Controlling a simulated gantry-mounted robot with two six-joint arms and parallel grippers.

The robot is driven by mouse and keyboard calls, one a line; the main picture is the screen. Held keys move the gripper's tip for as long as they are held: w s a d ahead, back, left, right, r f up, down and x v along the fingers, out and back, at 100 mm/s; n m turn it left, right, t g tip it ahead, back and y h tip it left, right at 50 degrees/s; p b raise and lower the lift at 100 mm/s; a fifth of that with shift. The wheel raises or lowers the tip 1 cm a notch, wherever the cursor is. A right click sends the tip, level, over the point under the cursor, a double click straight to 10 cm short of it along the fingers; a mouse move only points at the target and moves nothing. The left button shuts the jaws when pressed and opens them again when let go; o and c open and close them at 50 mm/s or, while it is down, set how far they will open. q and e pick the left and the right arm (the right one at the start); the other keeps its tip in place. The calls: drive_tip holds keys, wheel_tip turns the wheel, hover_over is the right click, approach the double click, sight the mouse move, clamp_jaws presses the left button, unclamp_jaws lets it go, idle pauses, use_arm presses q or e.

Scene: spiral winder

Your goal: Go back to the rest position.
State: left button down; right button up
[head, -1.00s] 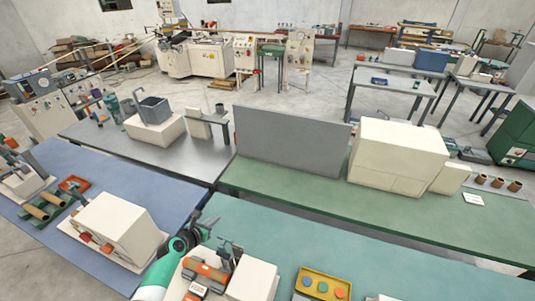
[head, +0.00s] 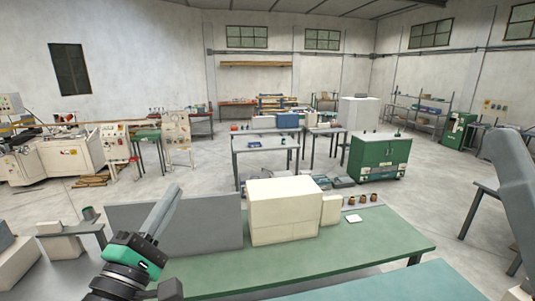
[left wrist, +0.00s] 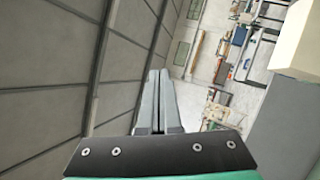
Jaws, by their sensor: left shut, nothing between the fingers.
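My left gripper (head: 172,192) is raised at the lower left of the head view, its grey fingers pointing up and to the right. In the left wrist view its two fingers (left wrist: 158,74) lie together, shut with nothing between them. In the head view the gripper overlaps the grey panel (head: 218,224), but it looks nearer to the camera. My right gripper is not in view. A large grey piece at the right edge hides part of the scene; I cannot tell exactly what it is.
A cream box (head: 285,215) stands on the green table (head: 380,243), with several brown rolls (head: 363,199) to its right. A green cabinet (head: 380,160) stands behind. A dark-legged table (head: 487,186) is at the far right. Clear floor lies between them.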

use_arm(q)
drive_tip(key=s+r+m+t+y, duration=0.1)
drive_tip(key=s+r+m+t, duration=0.1)
drive_tip(key=s+r+m, duration=0.5)
drive_tip(key=s+r+m+t+y, duration=0.1)
drive_tip(key=s+r+m+t, duration=0.2)
drive_tip(key=s+r+m, duration=0.5)
drive_tip(key=s+m, duration=0.4)
drive_tip(key=s, duration=0.1)
drive_tip(key=shift+a+r, duration=0.2)
drive_tip(key=shift+a, duration=0.1)
